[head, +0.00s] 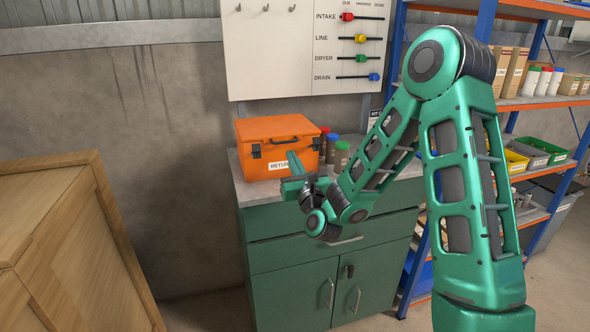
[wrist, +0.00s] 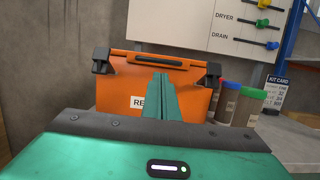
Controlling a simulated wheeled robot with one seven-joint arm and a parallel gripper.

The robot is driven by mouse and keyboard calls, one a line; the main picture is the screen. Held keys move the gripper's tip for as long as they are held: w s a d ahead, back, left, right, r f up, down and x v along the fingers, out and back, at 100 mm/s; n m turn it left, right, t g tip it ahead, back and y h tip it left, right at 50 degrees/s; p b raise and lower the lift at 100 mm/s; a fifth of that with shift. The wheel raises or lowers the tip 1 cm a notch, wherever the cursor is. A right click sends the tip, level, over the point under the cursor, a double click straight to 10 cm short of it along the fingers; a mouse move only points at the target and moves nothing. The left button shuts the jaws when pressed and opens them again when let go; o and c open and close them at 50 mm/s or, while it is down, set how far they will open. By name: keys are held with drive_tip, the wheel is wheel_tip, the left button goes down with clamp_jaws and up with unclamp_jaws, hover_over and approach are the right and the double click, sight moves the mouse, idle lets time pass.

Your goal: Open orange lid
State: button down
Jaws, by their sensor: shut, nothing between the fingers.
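The orange box (head: 262,150) stands on the left part of the green cabinet's top in the head view. Its orange lid (head: 272,128) is down, with a black handle and dark latches on the front. A white label is partly hidden behind my fingers. My gripper (head: 294,163) is shut and empty, in front of the box's front face. In the wrist view my gripper (wrist: 158,85) points at the front; I cannot tell whether it touches.
Several jars (head: 333,150) with coloured caps stand right of the box. The green cabinet (head: 300,270) is below. A wooden crate (head: 75,250) stands at left. A slider board (head: 305,50) hangs on the wall. Loaded shelves (head: 540,105) stand at right.

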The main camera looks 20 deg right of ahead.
drive_tip(key=shift+x, duration=1.9)
drive_tip(key=shift+d, duration=0.1)
